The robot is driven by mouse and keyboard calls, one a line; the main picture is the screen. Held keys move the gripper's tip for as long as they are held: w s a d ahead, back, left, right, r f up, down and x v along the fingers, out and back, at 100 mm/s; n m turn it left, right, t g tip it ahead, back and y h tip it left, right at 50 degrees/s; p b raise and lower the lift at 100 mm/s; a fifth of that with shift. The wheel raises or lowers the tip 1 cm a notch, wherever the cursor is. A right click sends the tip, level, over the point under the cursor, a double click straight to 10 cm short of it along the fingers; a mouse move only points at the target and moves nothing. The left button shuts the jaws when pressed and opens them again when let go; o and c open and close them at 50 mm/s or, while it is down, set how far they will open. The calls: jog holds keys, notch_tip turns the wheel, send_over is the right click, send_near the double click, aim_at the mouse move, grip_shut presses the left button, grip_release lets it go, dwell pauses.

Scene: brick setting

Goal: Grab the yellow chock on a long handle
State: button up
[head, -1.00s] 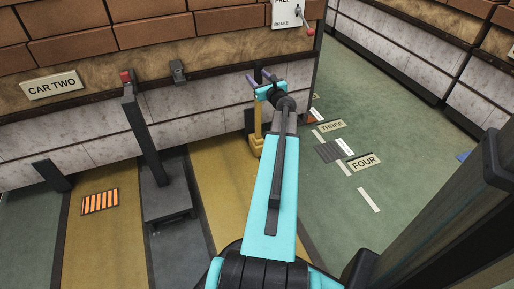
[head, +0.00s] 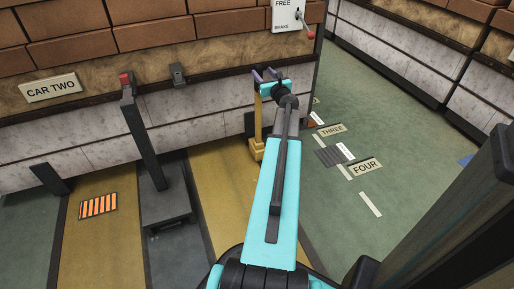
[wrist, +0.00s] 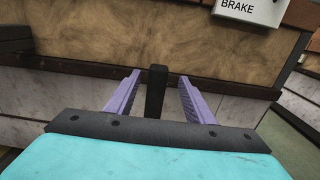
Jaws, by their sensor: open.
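The yellow chock (head: 256,150) stands on the floor at the foot of the brick car's pale lower side in the head view. Its long yellow handle (head: 258,112) rises upright from it to my gripper (head: 264,73). In the wrist view, the handle's dark upper end (wrist: 156,90) stands upright between the two purple fingers of my gripper (wrist: 157,88). The fingers are open, with a gap on each side of it. The chock itself is out of the wrist view.
A dark lever with a red top (head: 146,135) stands on a grey base to the left. A FREE/BRAKE sign (head: 287,15) with a red-knobbed lever is on the car above my gripper. Green floor (head: 400,170) lies open to the right, with THREE and FOUR signs.

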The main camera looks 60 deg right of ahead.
aim_at(260, 70)
jog(key=shift+b+x, duration=0.65)
jog(key=shift+x, duration=2.1)
jog(key=shift+d, duration=0.1)
jog(key=shift+b+x, duration=0.7)
jog(key=shift+x, duration=0.3)
jog(key=shift+b+x, duration=0.6)
jog(key=shift+x, duration=0.95)
grip_shut()
